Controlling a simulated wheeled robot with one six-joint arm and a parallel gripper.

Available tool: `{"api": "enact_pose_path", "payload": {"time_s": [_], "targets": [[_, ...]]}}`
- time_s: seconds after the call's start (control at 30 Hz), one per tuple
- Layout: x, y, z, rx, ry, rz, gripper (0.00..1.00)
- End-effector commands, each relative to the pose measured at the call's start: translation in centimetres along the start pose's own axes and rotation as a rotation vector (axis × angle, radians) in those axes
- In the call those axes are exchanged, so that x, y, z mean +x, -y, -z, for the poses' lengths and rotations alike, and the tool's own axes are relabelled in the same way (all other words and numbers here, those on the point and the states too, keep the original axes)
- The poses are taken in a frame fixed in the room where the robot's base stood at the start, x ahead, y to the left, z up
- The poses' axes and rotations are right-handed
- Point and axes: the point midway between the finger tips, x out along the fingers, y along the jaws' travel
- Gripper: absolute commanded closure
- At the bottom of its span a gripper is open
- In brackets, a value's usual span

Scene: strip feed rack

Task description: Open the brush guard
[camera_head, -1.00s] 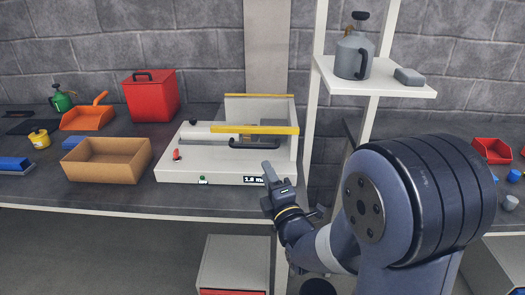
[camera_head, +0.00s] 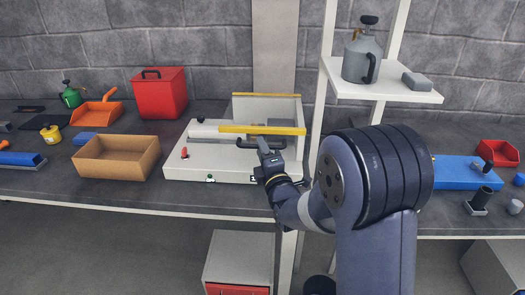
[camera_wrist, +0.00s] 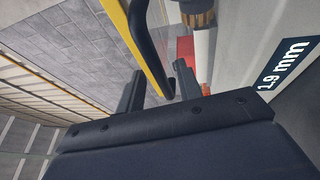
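The strip feed machine (camera_head: 205,171) is a white unit on the bench. Its guard has a yellow front bar (camera_head: 240,130) and a black handle (camera_head: 246,145) below it. The yellow bar (camera_wrist: 119,15) and handle (camera_wrist: 145,42) also show in the wrist view. My gripper (camera_head: 263,142) is at the handle, covering part of it in the head view. In the wrist view my gripper (camera_wrist: 157,84) is open, with its fingers apart and the handle's lower end between or just beyond them. I cannot tell whether they touch it.
A cardboard box (camera_head: 115,158) and red container (camera_head: 158,93) stand left of the machine. A white post (camera_head: 322,120) and a shelf (camera_head: 385,92) with a grey can (camera_head: 361,58) are close on the right. A display (camera_wrist: 286,64) reads 1.9 mm.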

Motion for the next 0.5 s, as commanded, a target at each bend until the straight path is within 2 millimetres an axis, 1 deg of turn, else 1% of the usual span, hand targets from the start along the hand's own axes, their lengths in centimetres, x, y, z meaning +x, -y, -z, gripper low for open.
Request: {"api": "enact_pose_path", "payload": {"time_s": [0.03,0.07,0.4,0.5], "targets": [[-0.01,-0.01,0.0,0.0,0.0,0.0,0.7],[-0.01,-0.01,0.0,0.0,0.0,0.0,0.72],[-0.02,-0.02,-0.01,0.0,0.0,0.0,1.0],[-0.03,-0.02,-0.01,0.0,0.0,0.0,1.0]]}}
